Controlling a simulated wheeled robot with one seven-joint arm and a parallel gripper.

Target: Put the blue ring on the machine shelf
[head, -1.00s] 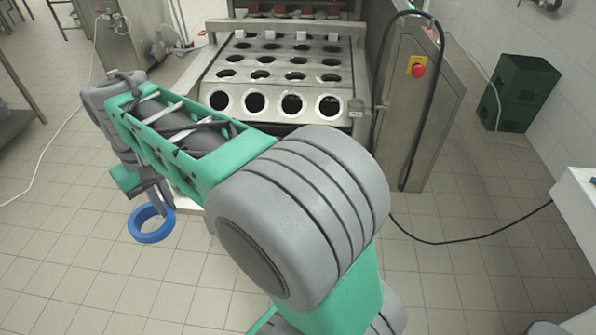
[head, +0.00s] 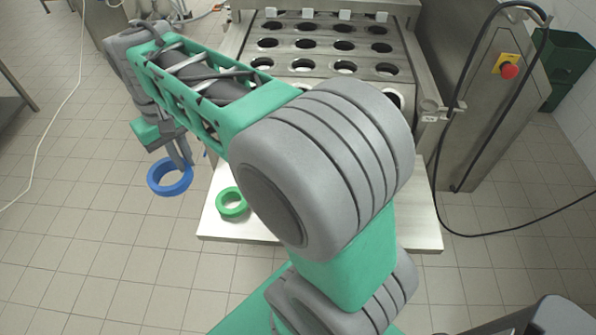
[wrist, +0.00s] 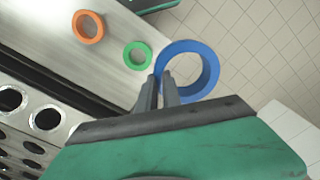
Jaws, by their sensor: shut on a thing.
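The blue ring (head: 170,177) is held at its edge by my gripper (head: 186,165), which is shut on it. In the head view it hangs over the floor, left of the machine shelf (head: 408,236). The wrist view shows the blue ring (wrist: 187,69) between the fingertips of my gripper (wrist: 162,88), past the shelf's edge. The shelf is a pale flat board at the front of the machine; my arm hides much of it in the head view. It also shows in the wrist view (wrist: 45,45).
A green ring (head: 232,203) lies on the shelf near its left end. The wrist view shows the green ring (wrist: 138,55) and an orange ring (wrist: 88,27) on the shelf. The machine's plate with round holes (head: 305,62) stands behind. A black cable (head: 480,234) hangs at the right.

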